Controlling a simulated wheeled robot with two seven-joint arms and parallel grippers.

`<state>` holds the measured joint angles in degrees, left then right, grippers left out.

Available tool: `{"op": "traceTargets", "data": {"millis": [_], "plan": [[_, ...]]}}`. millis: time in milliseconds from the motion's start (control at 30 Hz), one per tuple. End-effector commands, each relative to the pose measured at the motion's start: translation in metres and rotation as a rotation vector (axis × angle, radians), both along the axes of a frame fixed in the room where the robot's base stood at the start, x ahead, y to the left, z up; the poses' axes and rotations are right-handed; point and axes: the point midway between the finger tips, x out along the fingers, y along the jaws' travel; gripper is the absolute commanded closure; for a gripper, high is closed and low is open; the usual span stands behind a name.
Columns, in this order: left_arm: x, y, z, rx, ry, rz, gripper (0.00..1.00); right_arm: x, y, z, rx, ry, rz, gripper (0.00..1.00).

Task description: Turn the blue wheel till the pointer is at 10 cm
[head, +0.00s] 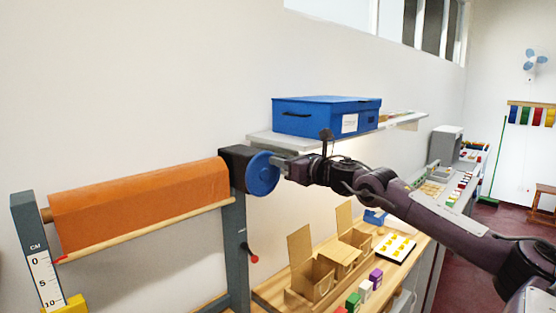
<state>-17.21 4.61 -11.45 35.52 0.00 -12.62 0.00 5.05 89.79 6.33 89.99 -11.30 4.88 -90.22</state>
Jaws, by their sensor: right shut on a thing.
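The blue wheel (262,175) sits at the right end of an orange cloth roll (140,205), on a dark box atop the right grey post. My right gripper (280,162) is shut on the wheel at its right side; its fingertips partly hide the grip. A wooden bar (150,230) runs along the cloth's lower edge. The red pointer (61,259) is at the bar's left end, beside the white cm scale (44,280). It looks close to the 0 mark, well above 10. My left gripper is not in view.
A yellow block (70,304) is low on the left post. A red-ended lever (250,255) sticks out of the right post. A blue box (325,115) rests on the shelf above.

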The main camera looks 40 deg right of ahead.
Motion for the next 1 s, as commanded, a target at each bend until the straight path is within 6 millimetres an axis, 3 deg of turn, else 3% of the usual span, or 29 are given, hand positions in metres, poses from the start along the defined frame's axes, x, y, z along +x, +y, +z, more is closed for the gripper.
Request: {"op": "traceTargets", "data": {"millis": [467,800,1000], "plan": [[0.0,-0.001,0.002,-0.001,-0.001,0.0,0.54,0.002,-0.022,-0.022,0.002,0.002,-0.001,0.93],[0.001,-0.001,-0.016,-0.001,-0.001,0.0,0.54,0.002,-0.027,-0.048,0.001,0.003,-0.003,0.93],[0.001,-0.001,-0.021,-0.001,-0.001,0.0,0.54,0.002,-0.027,-0.053,0.0,0.002,-0.004,0.93]]}}
